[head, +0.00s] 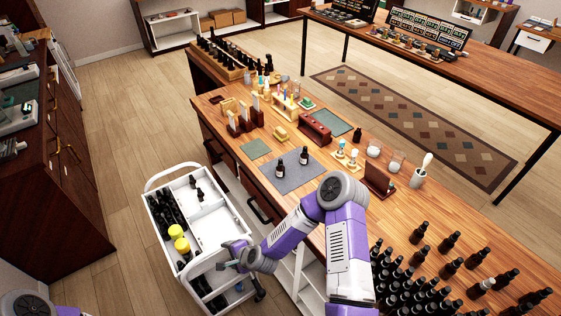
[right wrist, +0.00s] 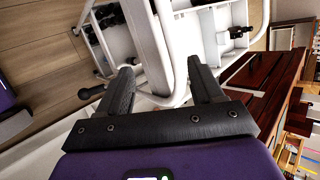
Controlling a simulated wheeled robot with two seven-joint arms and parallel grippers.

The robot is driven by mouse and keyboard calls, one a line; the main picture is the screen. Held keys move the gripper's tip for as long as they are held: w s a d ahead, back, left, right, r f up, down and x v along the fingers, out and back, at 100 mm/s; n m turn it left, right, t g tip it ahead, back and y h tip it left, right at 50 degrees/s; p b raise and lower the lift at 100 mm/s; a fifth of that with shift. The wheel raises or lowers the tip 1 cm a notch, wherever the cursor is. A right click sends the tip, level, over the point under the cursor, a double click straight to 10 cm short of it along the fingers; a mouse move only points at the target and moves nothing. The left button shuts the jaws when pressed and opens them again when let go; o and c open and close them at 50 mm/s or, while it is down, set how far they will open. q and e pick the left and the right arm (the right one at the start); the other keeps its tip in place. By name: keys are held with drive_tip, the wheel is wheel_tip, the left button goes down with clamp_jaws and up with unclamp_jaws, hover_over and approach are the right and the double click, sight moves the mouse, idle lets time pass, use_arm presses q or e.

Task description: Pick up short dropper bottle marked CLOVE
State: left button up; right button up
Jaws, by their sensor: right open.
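No label can be read as CLOVE at this size. Two dark dropper bottles (head: 279,170) (head: 304,156) stand on the grey mat on the wooden bench. Two more small dark bottles (head: 200,195) are in the white cart (head: 212,222); dark bottles also show there in the right wrist view (right wrist: 238,32). Many dark bottles of differing heights (head: 420,232) stand in rows at the bench's near right. My right gripper (head: 226,262) is open and empty beside the cart's near end; its fingers (right wrist: 162,78) point toward the white cart frame. My left gripper is out of view.
Yellow-capped containers (head: 179,238) and dark bottles fill the cart's left compartment. The cart's handle and rails are close to my right gripper. The bench edge lies right of the cart. Racks and a red-brown block (head: 315,128) stand farther back.

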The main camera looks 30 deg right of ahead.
drive_tip(key=w+d+r+m+t+h, duration=0.3)
drive_tip(key=w+d+r+m, duration=0.2)
drive_tip(key=w+d+m, duration=0.45)
drive_tip(key=m+h, duration=0.8)
drive_tip(key=m, duration=0.8)
approach(280, 167)
drive_tip(key=shift+n, duration=0.25)
drive_tip(key=x, duration=0.5)
drive_tip(key=shift+w+d+f, duration=0.1)
drive_tip(key=shift+w+f, duration=0.05)
drive_tip(key=shift+f, duration=0.1)
drive_tip(key=shift+x, duration=0.8)
drive_tip(key=shift+r+p+x, duration=0.15)
drive_tip(key=shift+x, duration=1.3)
drive_tip(key=shift+r+p+x, duration=0.15)
drive_tip(key=shift+x, duration=1.3)
drive_tip(key=shift+w+d, duration=0.1)
drive_tip(key=c, duration=1.1)
